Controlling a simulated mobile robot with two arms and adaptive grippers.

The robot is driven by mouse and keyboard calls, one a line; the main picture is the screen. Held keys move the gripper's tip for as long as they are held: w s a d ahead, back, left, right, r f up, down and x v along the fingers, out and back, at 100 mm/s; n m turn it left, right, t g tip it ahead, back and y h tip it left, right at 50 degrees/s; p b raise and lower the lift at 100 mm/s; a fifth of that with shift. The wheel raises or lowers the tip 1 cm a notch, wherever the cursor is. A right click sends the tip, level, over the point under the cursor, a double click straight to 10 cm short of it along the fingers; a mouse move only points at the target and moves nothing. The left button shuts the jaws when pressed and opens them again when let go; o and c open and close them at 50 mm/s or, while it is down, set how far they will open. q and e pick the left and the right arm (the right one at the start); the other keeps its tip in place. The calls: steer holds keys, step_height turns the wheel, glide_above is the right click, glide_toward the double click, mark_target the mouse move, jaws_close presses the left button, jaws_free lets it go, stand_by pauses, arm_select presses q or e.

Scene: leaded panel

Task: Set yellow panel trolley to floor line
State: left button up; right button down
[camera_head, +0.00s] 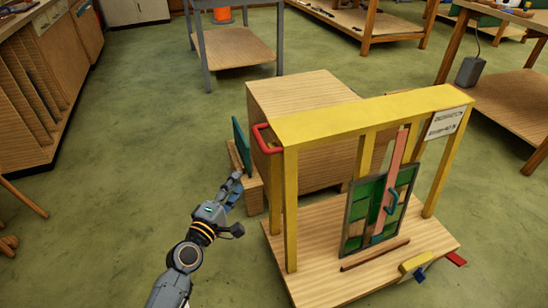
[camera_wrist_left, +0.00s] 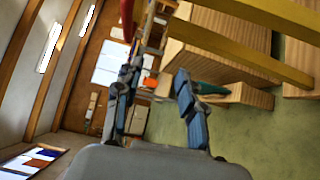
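The yellow panel trolley (camera_head: 375,115) stands upright on a wooden base (camera_head: 320,275), right of centre in the head view. It carries a leaded panel (camera_head: 361,215) of green and pink pieces. A red handle (camera_head: 262,138) sticks out at its left upper end; a red part (camera_wrist_left: 127,14) also shows at the top of the left wrist view. My left gripper (camera_head: 235,186) is left of the trolley, below the handle and apart from it. In the left wrist view its fingers (camera_wrist_left: 160,75) are spread, with nothing held between them. I cannot make out a floor line.
A large wooden box (camera_head: 300,95) stands behind the trolley, with a green plate (camera_head: 241,146) at its left side. A yellow block (camera_head: 416,264) and a red piece (camera_head: 456,258) are at the base's right front. Green floor (camera_head: 110,170) is clear to the left.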

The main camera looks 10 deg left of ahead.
arm_select(q)
steer(key=n+t, duration=0.1)
glide_toward(259, 136)
steer(key=shift+h, duration=0.3)
steer(key=x, duration=0.6)
steer(key=f+x, duration=0.1)
steer(key=x, duration=0.2)
steer(key=shift+w+a, duration=0.1)
steer(key=shift+w, duration=0.35)
arm_select(e)
steer(key=shift+w+d+r, duration=0.2)
steer(key=shift+d+r, duration=0.05)
steer(key=shift+r, duration=0.05)
arm_select(q)
jaws_close()
